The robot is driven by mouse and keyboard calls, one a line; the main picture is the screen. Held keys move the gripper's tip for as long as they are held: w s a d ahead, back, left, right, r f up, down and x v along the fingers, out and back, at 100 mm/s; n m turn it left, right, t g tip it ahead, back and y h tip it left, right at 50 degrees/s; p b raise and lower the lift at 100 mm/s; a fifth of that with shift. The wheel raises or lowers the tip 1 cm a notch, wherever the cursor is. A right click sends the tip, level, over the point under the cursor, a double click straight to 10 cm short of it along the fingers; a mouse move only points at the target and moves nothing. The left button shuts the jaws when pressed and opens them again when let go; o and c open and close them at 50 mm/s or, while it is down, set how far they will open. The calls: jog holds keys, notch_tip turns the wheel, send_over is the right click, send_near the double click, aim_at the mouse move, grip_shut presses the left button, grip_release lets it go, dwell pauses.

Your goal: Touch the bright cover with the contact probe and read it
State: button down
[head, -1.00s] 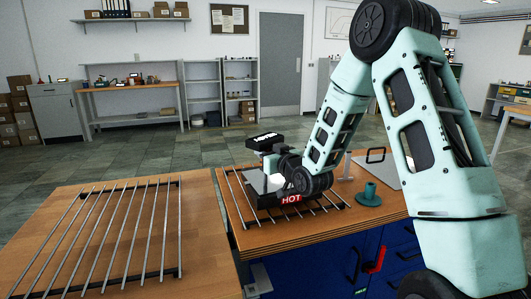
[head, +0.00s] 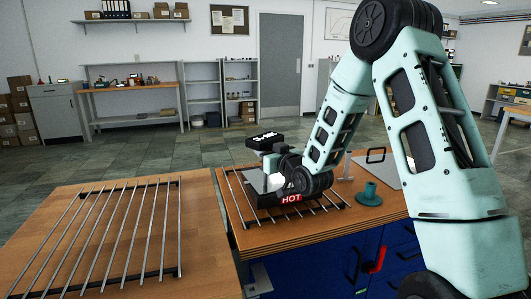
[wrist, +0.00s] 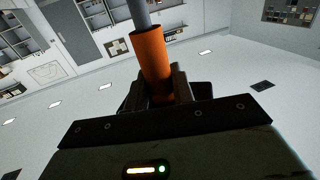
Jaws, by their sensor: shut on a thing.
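In the wrist view my gripper (wrist: 158,92) is shut on the orange handle of the contact probe (wrist: 152,58). Its grey shaft runs up out of the frame, so the tip is not seen there. In the head view my gripper's end is low over a dark unit with a red HOT label (head: 291,198) on the wire rack. A bright pale panel, perhaps the bright cover (head: 256,183), shows just left of my wrist. My wrist hides much of the unit and the probe. I cannot tell whether the tip touches the cover.
A black box with white markings (head: 265,141) shows just above my wrist. A teal stand (head: 369,194) and a grey plate (head: 383,171) are to the right on the bench. An empty wire rack (head: 110,235) lies on the left bench, beyond a gap.

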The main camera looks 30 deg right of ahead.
aim_at(266, 137)
dwell(0.3)
jog(key=shift+r+p, duration=2.5)
jog(key=shift+r, duration=1.55)
jog(key=shift+f, duration=0.1)
